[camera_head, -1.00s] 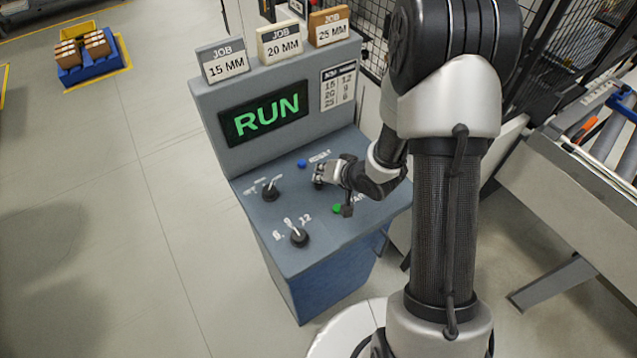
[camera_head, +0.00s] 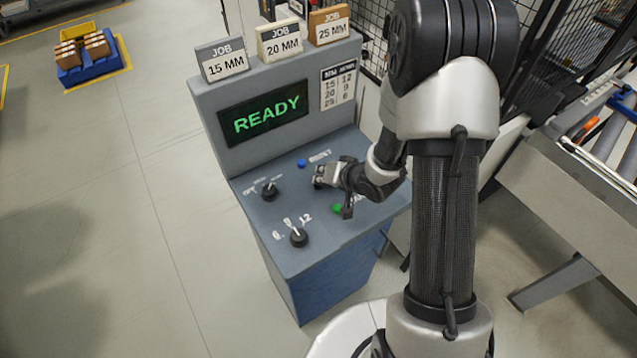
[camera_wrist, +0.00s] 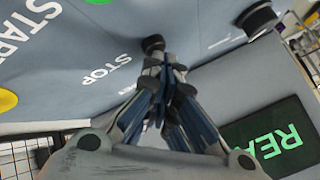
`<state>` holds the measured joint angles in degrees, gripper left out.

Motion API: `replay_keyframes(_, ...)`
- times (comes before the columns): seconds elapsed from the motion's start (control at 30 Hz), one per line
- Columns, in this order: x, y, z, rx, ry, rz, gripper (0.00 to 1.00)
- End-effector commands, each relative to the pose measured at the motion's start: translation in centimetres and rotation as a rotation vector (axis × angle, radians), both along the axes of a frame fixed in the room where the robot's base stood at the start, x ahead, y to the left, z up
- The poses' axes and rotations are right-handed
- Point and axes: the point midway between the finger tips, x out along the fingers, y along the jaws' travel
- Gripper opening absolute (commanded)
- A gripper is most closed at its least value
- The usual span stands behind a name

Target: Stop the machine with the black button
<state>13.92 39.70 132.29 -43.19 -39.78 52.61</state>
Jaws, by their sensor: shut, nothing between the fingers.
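The control console (camera_head: 330,245) stands in the middle of the head view. The black button (camera_wrist: 153,43) shows in the wrist view beside the "STOP" label (camera_wrist: 105,74). My gripper (camera_wrist: 164,68) is shut and empty, its fingertips at the black button; whether they touch it or sit just short of it I cannot tell. In the head view my gripper (camera_head: 323,175) is over the middle of the sloping panel and mostly covers the button. The console display (camera_head: 264,120) reads "READY" in green.
A blue button (camera_head: 301,163), a green button (camera_head: 338,208) and two black selector knobs (camera_head: 270,190) (camera_head: 299,237) are close by on the panel. Job blocks (camera_head: 280,41) stand on top. A roller conveyor (camera_head: 590,150) is at the right.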

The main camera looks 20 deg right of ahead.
Motion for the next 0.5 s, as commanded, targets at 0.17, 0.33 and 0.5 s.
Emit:
replay_keyframes(0.17,-0.1,0.0,0.0,0.000,0.002,0.001,0.00)
replay_keyframes(0.33,-0.1,0.0,0.6,0.000,0.002,0.001,0.00)
replay_keyframes(0.5,-0.1,0.0,1.7,0.000,0.002,0.001,0.00)
